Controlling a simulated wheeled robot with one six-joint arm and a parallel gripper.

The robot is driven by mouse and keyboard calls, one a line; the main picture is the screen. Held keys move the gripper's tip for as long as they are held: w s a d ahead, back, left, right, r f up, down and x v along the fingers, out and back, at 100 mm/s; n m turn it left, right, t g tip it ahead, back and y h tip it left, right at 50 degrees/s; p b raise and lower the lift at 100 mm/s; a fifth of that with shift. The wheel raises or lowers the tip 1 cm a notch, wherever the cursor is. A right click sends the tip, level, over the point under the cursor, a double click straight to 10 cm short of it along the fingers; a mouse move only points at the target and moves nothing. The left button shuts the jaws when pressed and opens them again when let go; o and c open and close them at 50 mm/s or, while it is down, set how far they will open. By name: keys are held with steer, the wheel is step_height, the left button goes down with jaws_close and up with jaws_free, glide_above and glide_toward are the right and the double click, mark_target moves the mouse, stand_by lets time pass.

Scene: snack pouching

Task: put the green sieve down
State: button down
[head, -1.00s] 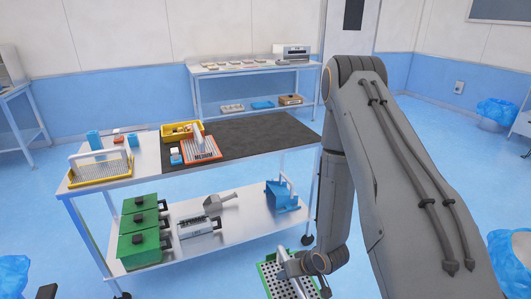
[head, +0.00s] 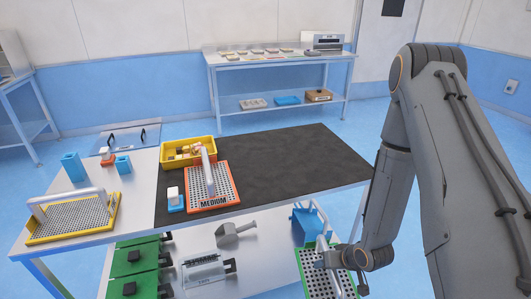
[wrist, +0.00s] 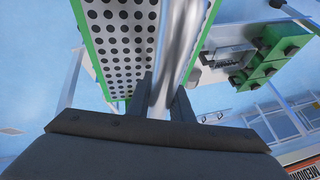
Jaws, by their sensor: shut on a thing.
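The green sieve (head: 316,283) has a green rim, a perforated plate and a silvery handle. My gripper (head: 338,258) is shut on its handle and holds it in front of the table's right part, low in the head view. In the wrist view the sieve (wrist: 116,45) fills the upper middle, with the handle between the fingers of my gripper (wrist: 160,98). The sieve's lower edge is cut off in the head view.
The table (head: 140,215) has a dark mat (head: 285,165) with clear room on its right. An orange sieve (head: 225,188) marked MEDIUM, a yellow bin (head: 166,160) and a yellow sieve (head: 82,216) stand on top. Green boxes (head: 130,284), a scoop (head: 237,235) and a blue holder (head: 305,224) are on the lower shelf.

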step_height(320, 180, up, 5)
steer(key=p, duration=0.4)
steer(key=shift+r, duration=0.2)
steer(key=w+r+n, duration=0.1)
steer(key=w+r, duration=0.3)
steer(key=r, duration=0.9)
steer(key=w+a+r+n+g+y, duration=0.1)
steer(key=w+r, duration=0.3)
steer(key=r, duration=1)
steer(key=shift+r, duration=0.15)
